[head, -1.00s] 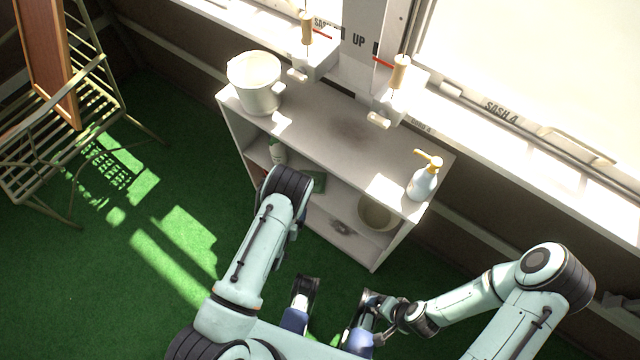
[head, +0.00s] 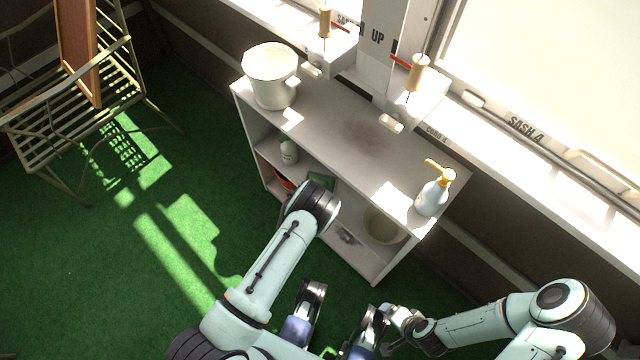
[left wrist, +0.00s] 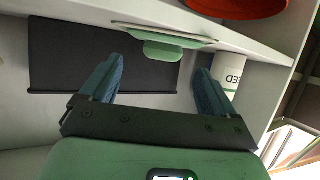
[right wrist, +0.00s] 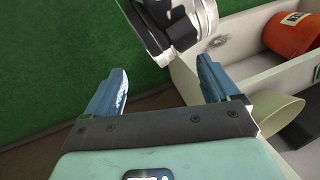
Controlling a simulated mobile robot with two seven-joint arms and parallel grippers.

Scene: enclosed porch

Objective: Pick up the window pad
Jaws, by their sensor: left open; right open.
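A green pad with a raised grip block, which I take to be the window pad (left wrist: 163,50), shows in the left wrist view, inside the shelf unit. In the head view a small green patch (head: 321,181) on the shelf, partly behind my left arm, looks like it. My left gripper (left wrist: 160,78) is open, its two blue fingers pointing toward the pad, with the grip block lying between them in the picture. I see no contact. My right gripper (right wrist: 162,88) is open and empty, with one of my own arm links close in front of it.
The shelf unit (head: 350,135) holds a white pot (head: 270,77) and a pump bottle (head: 432,197) on top. Near the pad are a dark flat panel (left wrist: 85,60), a white labelled container (left wrist: 229,72) and a red-orange vessel (left wrist: 240,6). A cream bowl (right wrist: 276,110) sits lower.

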